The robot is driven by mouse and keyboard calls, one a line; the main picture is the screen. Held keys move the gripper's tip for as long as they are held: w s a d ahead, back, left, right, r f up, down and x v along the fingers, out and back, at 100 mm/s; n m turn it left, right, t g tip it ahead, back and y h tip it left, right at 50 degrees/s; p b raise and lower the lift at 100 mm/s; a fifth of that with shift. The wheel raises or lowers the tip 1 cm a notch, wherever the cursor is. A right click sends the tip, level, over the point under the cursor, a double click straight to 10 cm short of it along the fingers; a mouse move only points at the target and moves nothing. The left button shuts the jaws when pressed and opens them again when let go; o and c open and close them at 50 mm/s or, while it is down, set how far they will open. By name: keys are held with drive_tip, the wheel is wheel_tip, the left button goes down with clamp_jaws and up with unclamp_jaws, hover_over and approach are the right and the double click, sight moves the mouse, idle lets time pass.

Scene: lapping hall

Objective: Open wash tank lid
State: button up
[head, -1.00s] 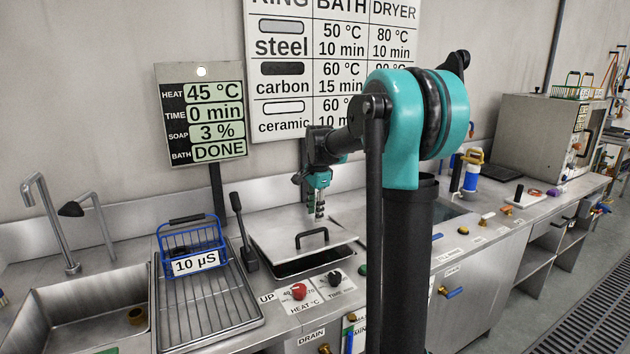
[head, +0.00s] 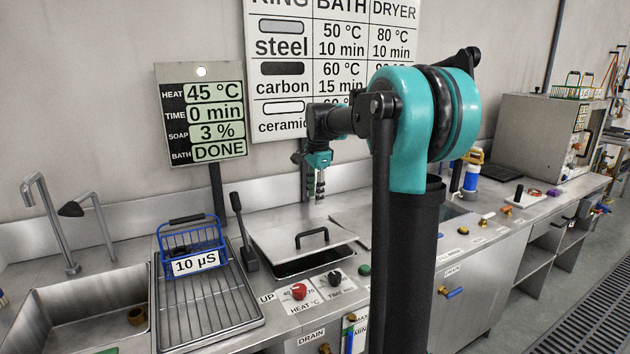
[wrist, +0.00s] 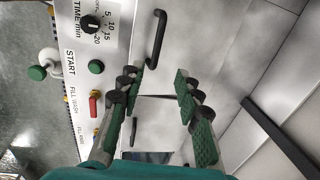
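The wash tank lid (head: 272,238) is a flat steel plate with a black bar handle (head: 312,237). It lies over the tank, with a dark opening (head: 300,268) showing below its front edge. In the wrist view the handle (wrist: 156,38) stands on the pale lid (wrist: 200,35), beyond the fingertips. My gripper (head: 320,188) hangs above and behind the handle in the head view, apart from it. In the wrist view my gripper (wrist: 158,82) has its two green-padded fingers spread with nothing between them.
A control panel with a red knob (head: 299,291) and a black knob (head: 335,278) is in front of the tank. A blue basket (head: 190,245) stands on a draining rack to the left, near an upright black lever (head: 243,230). A sign reading DONE (head: 201,115) stands behind.

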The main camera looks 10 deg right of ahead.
drive_tip(key=shift+r, duration=2.2)
